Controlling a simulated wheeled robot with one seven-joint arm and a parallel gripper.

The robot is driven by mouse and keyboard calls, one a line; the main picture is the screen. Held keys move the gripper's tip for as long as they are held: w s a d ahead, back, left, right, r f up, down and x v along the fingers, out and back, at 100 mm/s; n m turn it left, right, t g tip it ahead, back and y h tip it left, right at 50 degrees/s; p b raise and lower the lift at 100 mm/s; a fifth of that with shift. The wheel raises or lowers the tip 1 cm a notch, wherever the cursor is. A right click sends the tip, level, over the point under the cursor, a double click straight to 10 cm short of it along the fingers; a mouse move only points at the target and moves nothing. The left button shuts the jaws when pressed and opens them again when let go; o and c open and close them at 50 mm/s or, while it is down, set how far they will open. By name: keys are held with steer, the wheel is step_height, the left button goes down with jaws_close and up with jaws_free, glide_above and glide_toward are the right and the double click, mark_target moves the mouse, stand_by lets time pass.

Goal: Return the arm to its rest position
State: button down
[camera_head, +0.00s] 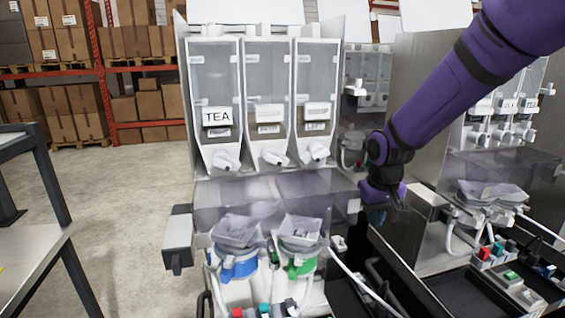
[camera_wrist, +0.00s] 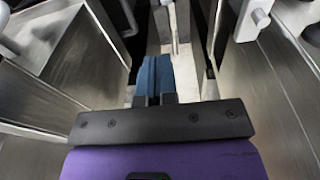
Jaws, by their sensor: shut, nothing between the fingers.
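My purple arm reaches in from the upper right in the head view. My gripper (camera_head: 376,214) hangs at the right end of the dispenser station, in front of the gap beside a metal cabinet (camera_head: 425,225). In the wrist view my gripper (camera_wrist: 153,62) points down into a narrow gap between metal panels, its blue fingers together with nothing between them. In the head view the fingertips are small and partly dark.
A dispenser row (camera_head: 265,95) with a TEA label stands left of my gripper. A second station (camera_head: 490,205) stands at right. Open floor (camera_head: 120,200) lies at left.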

steer(key=s+d+r+m+t, duration=0.15)
steer(key=s+d+r, duration=0.25)
steer(key=s+r, duration=0.75)
steer(key=s+d+r+t, duration=0.1)
steer(key=s+r, duration=0.1)
steer(key=s, duration=0.5)
steer(key=s+d+r+t, duration=0.1)
steer(key=s+r, duration=0.2)
steer(key=s, duration=0.4)
steer(key=shift+d+r, duration=0.15)
steer(key=shift+d, duration=0.05)
steer(key=shift+m+t, duration=0.25)
